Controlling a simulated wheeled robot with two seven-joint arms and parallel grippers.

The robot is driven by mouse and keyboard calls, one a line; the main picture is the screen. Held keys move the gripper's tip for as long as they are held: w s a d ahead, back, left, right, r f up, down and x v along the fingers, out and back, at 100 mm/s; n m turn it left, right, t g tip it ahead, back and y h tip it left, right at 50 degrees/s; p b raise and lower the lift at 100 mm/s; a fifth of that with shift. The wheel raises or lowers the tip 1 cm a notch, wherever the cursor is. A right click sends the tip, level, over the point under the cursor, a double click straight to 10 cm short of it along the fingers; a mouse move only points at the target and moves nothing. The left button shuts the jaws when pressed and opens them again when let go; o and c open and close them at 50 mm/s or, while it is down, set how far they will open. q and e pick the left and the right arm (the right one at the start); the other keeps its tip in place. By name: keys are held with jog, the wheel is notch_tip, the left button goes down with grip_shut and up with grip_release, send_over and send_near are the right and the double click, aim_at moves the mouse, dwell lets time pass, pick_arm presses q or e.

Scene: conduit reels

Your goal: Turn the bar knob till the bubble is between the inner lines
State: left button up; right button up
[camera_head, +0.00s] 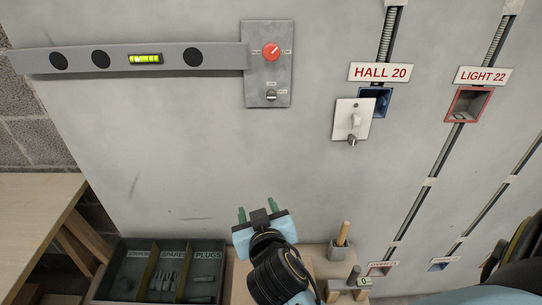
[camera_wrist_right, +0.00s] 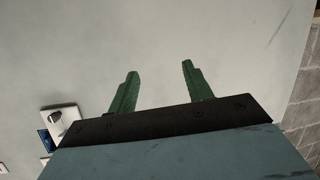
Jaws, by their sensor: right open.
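A long grey level bar (camera_head: 125,60) runs across the upper left of the wall, nearly level in the head view. Its yellow-green vial (camera_head: 146,59) has dark lines; the bubble's exact place is too small to tell. The bar's right end meets a grey plate (camera_head: 282,77). The plate carries a red round knob (camera_head: 271,52) above and a small grey knob (camera_head: 271,96) below; their labels are unreadable. My right gripper (camera_head: 260,211) is open and empty, well below the plate, with its green fingers pointing up. They also show in the right wrist view (camera_wrist_right: 157,88). My left gripper is out of view.
A white switch plate (camera_head: 353,119) hangs in front of a blue box under the HALL 20 sign (camera_head: 380,72). A red box (camera_head: 467,104) sits under LIGHT 22. A divided tray (camera_head: 208,290) stands lower left. The wall between gripper and plate is clear.

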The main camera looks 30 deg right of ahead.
notch_tip(320, 180, up, 13)
jog(key=m+t+h, duration=0.3)
jog(key=t, duration=0.1)
jog(key=m+t+h, duration=0.2)
jog(key=m+h, duration=0.1)
jog(key=h, duration=0.2)
send_near(271, 53)
jog(key=p+x, duration=0.2)
jog(key=x, duration=0.1)
jog(key=p+x, duration=0.2)
jog(key=shift+w+d+r, duration=0.1)
jog(key=shift+d+r, duration=0.05)
jog(key=shift+r, duration=0.35)
jog(key=shift+p+x, duration=0.5)
jog(key=shift+x, duration=0.6)
jog(key=shift+w+d+f+g, duration=0.1)
jog(key=shift+w+d+g, duration=0.2)
jog(key=shift+w, duration=0.2)
jog(key=c, duration=1)
jog(key=shift+o, duration=0.2)
jog(key=shift+n+t+y+p, duration=0.7)
jog(key=shift+n+y+p, duration=0.6)
jog(key=shift+n, duration=1.3)
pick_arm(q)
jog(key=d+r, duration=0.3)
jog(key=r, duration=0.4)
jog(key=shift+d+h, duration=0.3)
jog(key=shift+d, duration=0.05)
pick_arm(e)
jog(key=shift+y, duration=0.3)
